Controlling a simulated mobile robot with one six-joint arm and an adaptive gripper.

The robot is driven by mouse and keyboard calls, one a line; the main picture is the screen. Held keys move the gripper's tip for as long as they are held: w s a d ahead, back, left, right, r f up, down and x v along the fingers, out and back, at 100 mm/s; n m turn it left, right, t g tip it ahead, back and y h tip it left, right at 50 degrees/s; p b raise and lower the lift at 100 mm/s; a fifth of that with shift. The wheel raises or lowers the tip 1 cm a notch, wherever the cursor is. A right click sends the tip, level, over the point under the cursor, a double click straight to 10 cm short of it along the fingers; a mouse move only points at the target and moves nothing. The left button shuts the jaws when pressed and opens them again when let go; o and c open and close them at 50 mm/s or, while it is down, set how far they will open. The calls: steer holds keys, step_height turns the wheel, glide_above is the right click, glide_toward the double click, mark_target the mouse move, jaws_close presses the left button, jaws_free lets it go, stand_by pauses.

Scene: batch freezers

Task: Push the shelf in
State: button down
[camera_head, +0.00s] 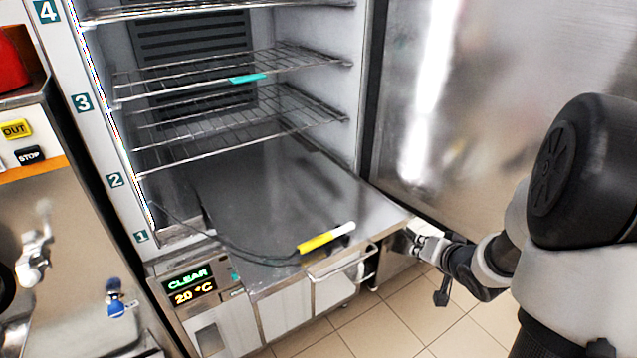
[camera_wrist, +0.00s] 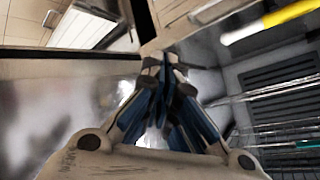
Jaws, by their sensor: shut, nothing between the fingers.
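An upright freezer holds wire shelves at several heights. The middle wire shelf (camera_head: 190,82) has a teal tag on its front edge. The lower wire shelf (camera_head: 240,138) lies below it. The front edges of both look close to the cabinet opening; I cannot tell how far either sticks out. My gripper (camera_head: 404,236) is low at the right front corner of the flat metal top below the shelves, apart from the wire shelves. In the wrist view my gripper (camera_wrist: 166,68) is shut and empty, with wire shelves (camera_wrist: 275,125) off to the right.
The metal top (camera_head: 300,185) juts forward and carries a yellow and white probe (camera_head: 326,238) with a black cable. The open freezer door (camera_head: 470,90) stands at right. A machine with taps (camera_head: 70,255) stands at left. Tiled floor (camera_head: 400,310) is clear in front.

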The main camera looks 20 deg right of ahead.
steer(key=s+a+f+m+t+y, duration=0.2)
steer(key=s+f+m+t+y, duration=0.35)
steer(key=f, duration=0.25)
steer(key=a+f+b+x, duration=0.1)
steer(key=b+x, duration=0.3)
steer(key=x, duration=1)
steer(key=shift+s+m+g+y+b, duration=0.3)
steer(key=shift+m+g+y+b, duration=0.05)
steer(key=shift+m+g, duration=0.1)
steer(key=shift+a, duration=0.1)
